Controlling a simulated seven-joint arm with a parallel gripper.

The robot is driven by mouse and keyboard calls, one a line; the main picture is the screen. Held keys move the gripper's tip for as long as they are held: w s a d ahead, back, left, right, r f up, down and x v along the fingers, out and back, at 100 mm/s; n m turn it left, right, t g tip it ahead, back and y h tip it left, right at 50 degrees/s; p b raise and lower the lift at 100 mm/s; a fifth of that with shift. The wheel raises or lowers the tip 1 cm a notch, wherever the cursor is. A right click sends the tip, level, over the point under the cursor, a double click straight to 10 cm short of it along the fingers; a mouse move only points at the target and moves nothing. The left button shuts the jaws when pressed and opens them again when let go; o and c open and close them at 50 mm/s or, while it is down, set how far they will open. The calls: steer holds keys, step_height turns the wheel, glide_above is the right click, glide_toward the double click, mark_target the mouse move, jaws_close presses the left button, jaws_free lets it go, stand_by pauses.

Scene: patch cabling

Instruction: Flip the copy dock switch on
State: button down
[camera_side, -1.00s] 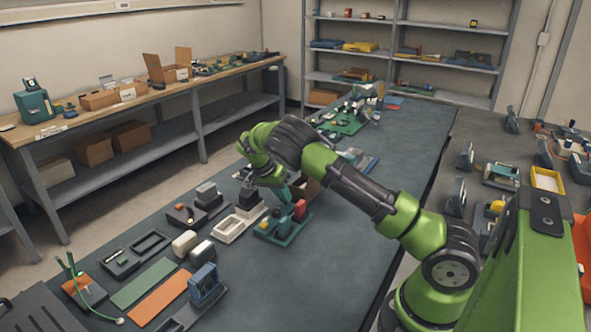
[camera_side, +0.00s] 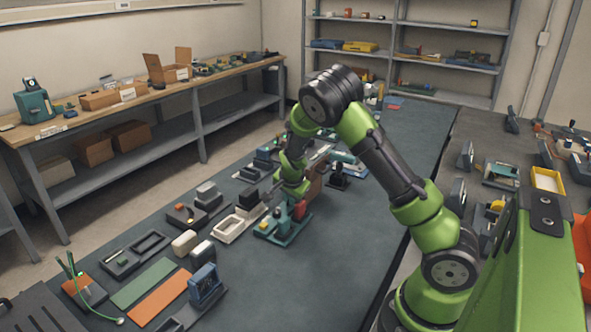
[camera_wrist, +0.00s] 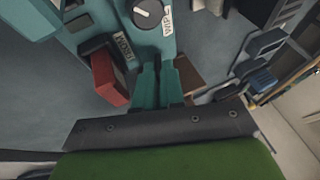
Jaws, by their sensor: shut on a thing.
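A teal dock (camera_side: 283,232) with a red block (camera_side: 300,210) on it stands on the dark table in the side view. My gripper (camera_side: 284,200) points down at the dock, and my arm partly covers it. In the wrist view my gripper's teal fingers (camera_wrist: 164,70) are close together at the near end of a teal part of the dock (camera_wrist: 157,40). The red block (camera_wrist: 108,78) is left of the fingers. What lies between the fingertips is hidden, and the switch's position cannot be told.
A white-rimmed tray (camera_side: 232,229) with a black block stands just left of the dock. Grey and black units (camera_side: 205,195) and an orange plate (camera_side: 160,300) lie further left and in front.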

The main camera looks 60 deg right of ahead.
stand_by(0.4)
steer(key=c, duration=1.2)
jaws_free()
steer(key=shift+c, duration=0.2)
steer(key=shift+w, duration=0.1)
